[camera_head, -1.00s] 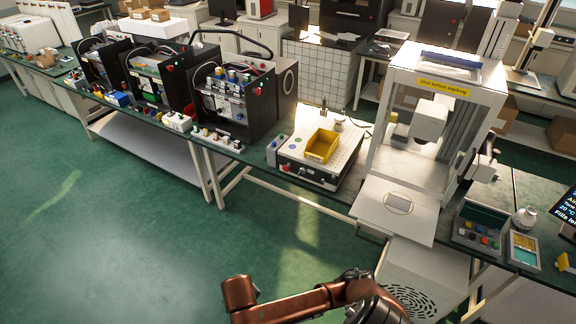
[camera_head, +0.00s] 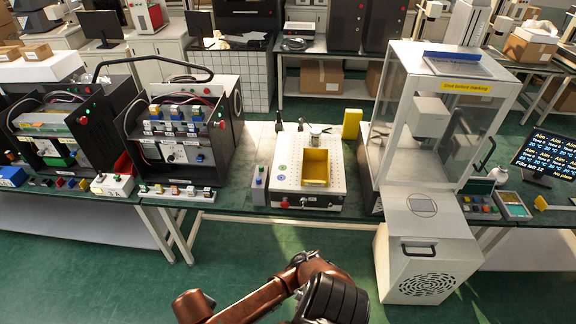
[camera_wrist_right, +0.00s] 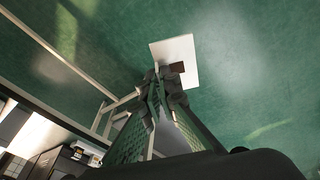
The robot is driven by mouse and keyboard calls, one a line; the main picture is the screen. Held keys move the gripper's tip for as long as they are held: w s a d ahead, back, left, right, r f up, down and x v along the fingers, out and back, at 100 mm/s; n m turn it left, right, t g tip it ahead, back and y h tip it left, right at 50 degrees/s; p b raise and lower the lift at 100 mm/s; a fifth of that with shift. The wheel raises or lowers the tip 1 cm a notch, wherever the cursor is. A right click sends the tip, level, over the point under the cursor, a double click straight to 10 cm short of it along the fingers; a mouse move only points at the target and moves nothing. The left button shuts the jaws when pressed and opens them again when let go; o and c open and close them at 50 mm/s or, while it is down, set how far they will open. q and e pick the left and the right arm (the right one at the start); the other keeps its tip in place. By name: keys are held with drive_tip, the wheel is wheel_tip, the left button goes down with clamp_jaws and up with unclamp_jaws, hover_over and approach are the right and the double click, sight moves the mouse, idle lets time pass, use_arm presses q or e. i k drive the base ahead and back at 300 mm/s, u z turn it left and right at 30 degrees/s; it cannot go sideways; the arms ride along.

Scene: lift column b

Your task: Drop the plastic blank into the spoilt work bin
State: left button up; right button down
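In the right wrist view my right gripper (camera_wrist_right: 164,80) has its two dark fingers close together at the tips. A thin white plate with a dark brown square on it, which looks like the plastic blank (camera_wrist_right: 183,50), sticks out beyond the tips with green floor behind it. The fingers look shut on its edge. My left gripper is in neither view.
A yellow block (camera_head: 351,123) stands behind the bin. Black equipment boxes (camera_head: 182,128) are left. A monitor (camera_head: 547,150) is right.

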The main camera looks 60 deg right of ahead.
sight(318, 170)
drive_tip(key=z, duration=0.65)
drive_tip(key=i, duration=0.95)
drive_tip(key=z, duration=0.95)
